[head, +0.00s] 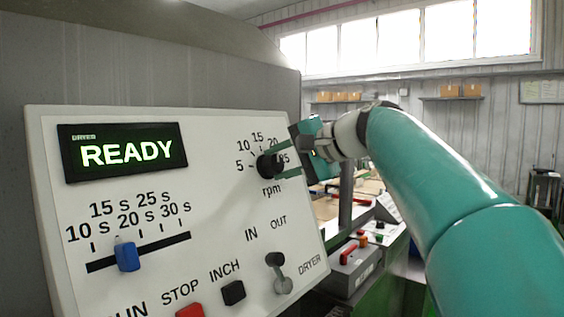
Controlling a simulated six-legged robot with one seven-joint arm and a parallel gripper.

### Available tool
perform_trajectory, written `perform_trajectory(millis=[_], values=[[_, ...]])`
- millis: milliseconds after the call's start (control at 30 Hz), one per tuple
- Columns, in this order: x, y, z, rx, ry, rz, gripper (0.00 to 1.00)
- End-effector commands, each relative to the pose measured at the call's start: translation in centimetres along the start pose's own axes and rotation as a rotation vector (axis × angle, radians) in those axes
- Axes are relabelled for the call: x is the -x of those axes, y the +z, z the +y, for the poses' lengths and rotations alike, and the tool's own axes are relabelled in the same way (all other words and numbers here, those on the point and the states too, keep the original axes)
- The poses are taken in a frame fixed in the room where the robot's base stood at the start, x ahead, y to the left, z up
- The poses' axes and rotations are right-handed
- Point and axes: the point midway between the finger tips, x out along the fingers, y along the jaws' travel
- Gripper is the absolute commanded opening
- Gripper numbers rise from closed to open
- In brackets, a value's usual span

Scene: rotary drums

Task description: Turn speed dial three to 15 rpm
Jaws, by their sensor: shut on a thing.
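A black speed dial (266,167) sits at the upper right of a white control panel (215,190). Its scale runs from 5 through 10, 15 and 20 to 25, with "rpm" below. No number three shows on it. My gripper (277,161) reaches in from the right, its two green fingers shut on the dial from above and below. The fingers partly cover the 20 and 25 marks. Which mark the dial points at is too small to tell.
Further control boxes (352,268) stand behind, right of the panel.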

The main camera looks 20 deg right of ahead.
Motion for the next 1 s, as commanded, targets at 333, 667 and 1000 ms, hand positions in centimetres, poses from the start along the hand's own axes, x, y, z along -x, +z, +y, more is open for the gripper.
perform_trajectory(millis=[333,667,1000], values=[[-0.1,0.1,-0.2,-0.001,-0.006,-0.002,0.14],[-0.1,0.1,-0.1,-0.001,-0.002,-0.001,0.59],[2.8,0.0,-0.1,-0.001,-0.003,0.003,0.59]])
